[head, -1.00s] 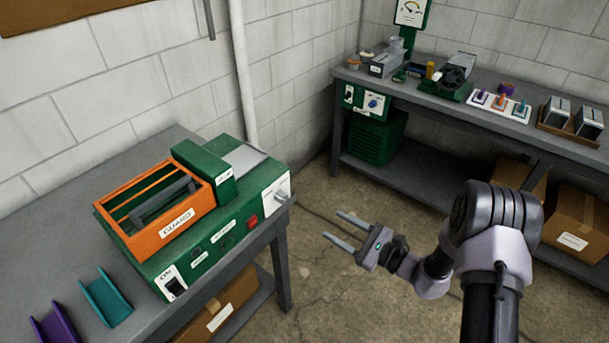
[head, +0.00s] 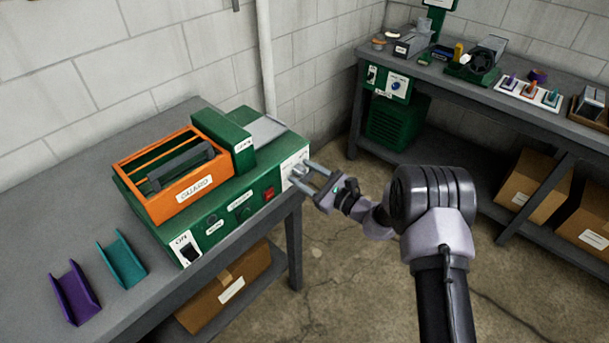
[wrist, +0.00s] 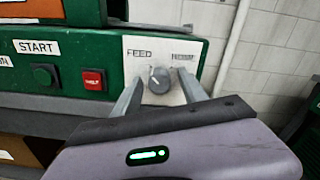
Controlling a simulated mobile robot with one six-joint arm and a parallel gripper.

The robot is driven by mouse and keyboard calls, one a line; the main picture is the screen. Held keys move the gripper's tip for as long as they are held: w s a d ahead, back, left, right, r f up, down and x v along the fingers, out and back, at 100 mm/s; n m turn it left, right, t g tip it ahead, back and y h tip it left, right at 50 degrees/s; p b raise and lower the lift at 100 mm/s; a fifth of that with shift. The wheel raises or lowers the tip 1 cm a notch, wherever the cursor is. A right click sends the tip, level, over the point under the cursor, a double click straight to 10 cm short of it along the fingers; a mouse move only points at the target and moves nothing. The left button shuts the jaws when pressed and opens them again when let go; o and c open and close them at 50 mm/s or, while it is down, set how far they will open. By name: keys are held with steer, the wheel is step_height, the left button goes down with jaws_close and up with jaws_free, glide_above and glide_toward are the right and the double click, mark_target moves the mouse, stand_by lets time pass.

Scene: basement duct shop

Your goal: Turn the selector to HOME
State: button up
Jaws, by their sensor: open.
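The selector is a round grey knob (wrist: 160,80) on a white plate at the right end of the green machine (head: 187,226). In the wrist view one label reads FEED at upper left; the right label is too blurred to read. A line on the knob points roughly up. My gripper (wrist: 160,86) is open, with one finger to each side of the knob; I cannot tell whether either touches it. In the head view my gripper (head: 306,176) reaches the white plate from the right, and its fingers partly cover the knob.
An orange guard (head: 170,201) sits on the machine. Purple (head: 74,294) and teal (head: 122,258) channels lie on the bench. Another bench stands behind; open floor lies between.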

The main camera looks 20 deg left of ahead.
jaws_close()
steer(key=shift+m, duration=0.4)
steer(key=m, duration=0.3)
steer(key=shift+m, duration=0.3)
steer(key=m+p, duration=0.1)
steer(key=m, duration=0.3)
steer(key=shift+s+m, duration=0.1)
steer(key=shift+m, duration=0.2)
steer(key=m+p, duration=0.1)
steer(key=m, duration=0.3)
steer(key=shift+m, duration=0.3)
steer(key=shift+m+p, duration=0.65)
steer(key=shift+m, duration=1.65)
steer(key=shift+t, duration=0.4)
